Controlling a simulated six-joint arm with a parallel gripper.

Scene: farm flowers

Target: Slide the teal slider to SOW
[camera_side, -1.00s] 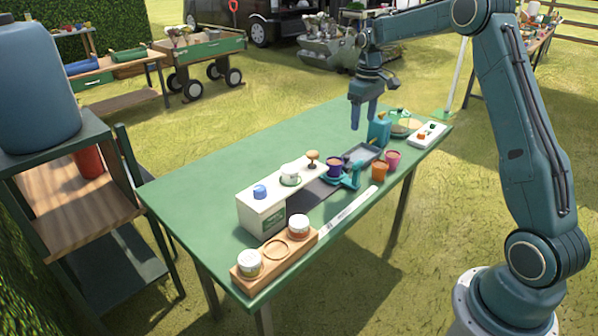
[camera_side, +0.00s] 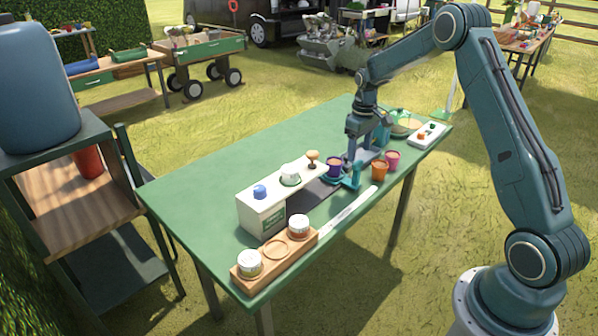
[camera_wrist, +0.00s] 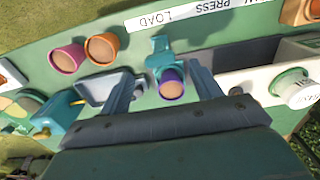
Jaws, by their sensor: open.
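The teal slider (camera_side: 352,180) sits on the green table, carrying a purple pot (camera_side: 334,168) of brown soil. In the wrist view the slider's teal handle (camera_wrist: 160,50) points up, and the purple pot (camera_wrist: 171,84) is just below it. My gripper (camera_side: 354,160) is low over the table, close to the slider. In the wrist view my gripper (camera_wrist: 165,75) is open, with one finger on each side of the pot. I cannot tell whether they touch it. A white label strip (camera_wrist: 190,12) shows LOAD and PRESS; SOW is not readable.
An orange pot (camera_side: 380,170) and a pink pot (camera_side: 392,158) stand close to the right. A white press housing (camera_side: 262,215) stands left, beside a wooden jar holder (camera_side: 276,255). A teal watering can (camera_wrist: 55,117) is at the wrist view's left. The table's back left is clear.

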